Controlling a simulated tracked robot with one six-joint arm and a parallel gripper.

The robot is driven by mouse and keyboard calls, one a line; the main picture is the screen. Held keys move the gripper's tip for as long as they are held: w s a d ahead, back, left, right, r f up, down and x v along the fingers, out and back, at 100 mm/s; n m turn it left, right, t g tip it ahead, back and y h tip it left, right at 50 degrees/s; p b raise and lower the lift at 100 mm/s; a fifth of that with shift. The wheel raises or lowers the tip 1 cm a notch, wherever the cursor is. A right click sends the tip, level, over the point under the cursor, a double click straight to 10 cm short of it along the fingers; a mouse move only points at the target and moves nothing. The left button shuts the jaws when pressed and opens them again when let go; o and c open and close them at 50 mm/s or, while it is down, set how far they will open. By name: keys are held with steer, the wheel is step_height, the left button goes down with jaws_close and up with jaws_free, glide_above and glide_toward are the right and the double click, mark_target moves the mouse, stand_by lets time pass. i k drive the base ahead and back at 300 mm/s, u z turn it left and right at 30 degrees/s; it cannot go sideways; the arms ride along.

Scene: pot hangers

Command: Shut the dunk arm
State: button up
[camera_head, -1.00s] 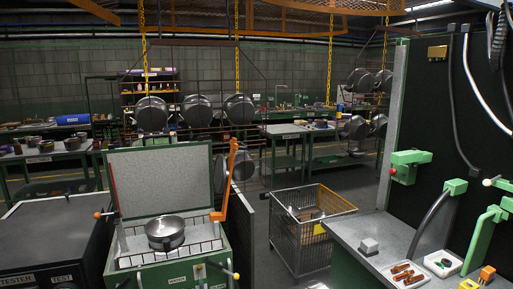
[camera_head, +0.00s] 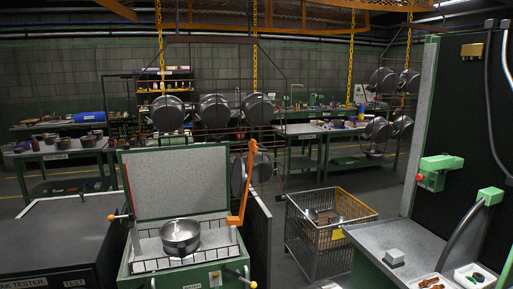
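The dunk arm is the orange bent lever (camera_head: 243,187) at the right side of a green tank (camera_head: 150,277). It stands raised, nearly upright, with its foot at the tank's right rim. A metal pot (camera_head: 181,236) sits in the wire basket (camera_head: 150,264) on the tank's open top. The tank's grey speckled lid (camera_head: 178,184) stands up behind the pot. My gripper is not in view.
A black tester cabinet (camera_head: 60,240) stands left of the tank. A wire cart (camera_head: 318,250) with an orange rim stands to the right, with floor around it. A workbench (camera_head: 390,245) with trays is at the far right. Pots (camera_head: 215,111) hang behind.

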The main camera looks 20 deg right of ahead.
mark_target(240, 180)
steer(key=i, duration=1.45)
steer(key=z, duration=0.05)
